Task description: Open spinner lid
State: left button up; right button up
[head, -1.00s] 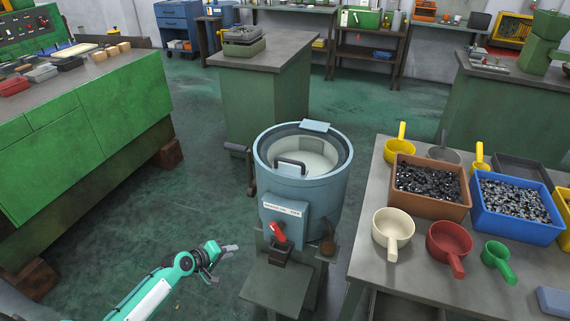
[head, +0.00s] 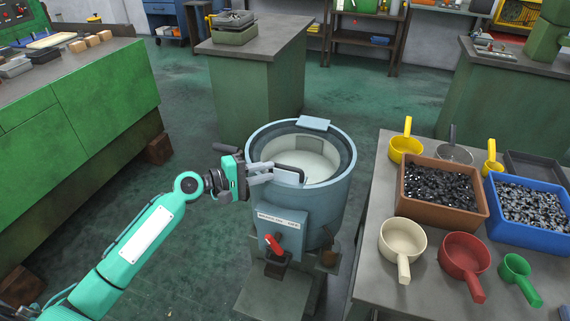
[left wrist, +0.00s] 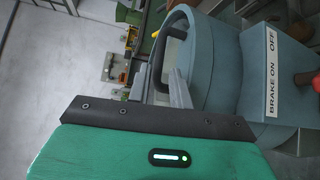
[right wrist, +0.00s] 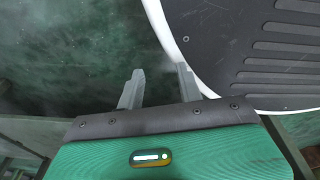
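The spinner (head: 325,205) is a blue-grey drum with a pale round top inside its rim, a dark bar handle (head: 290,168) at the near left and a hinge plate (head: 313,123) at the back. My left gripper (head: 272,174) is at the handle, level with the rim, coming from the left. In the left wrist view the gripper (left wrist: 160,88) has its fingers apart, with the dark handle (left wrist: 155,62) between or just beyond them; contact cannot be told. My right gripper (right wrist: 160,82) is open and empty, seen only in the right wrist view.
A red lever (head: 273,244) sits on the spinner's front box, labelled "BRAKE ON OFF" in the left wrist view. A table (head: 425,290) with scoops and bins of parts stands close on the right. A green bench (head: 90,110) stands left, with open floor between.

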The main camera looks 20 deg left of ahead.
aim_at(281, 168)
pick_arm(q)
jog(key=p+x, duration=0.1)
jog(key=x, duration=0.5)
jog(key=shift+d, duration=0.15)
jog(key=shift+c, duration=0.2)
grip_shut()
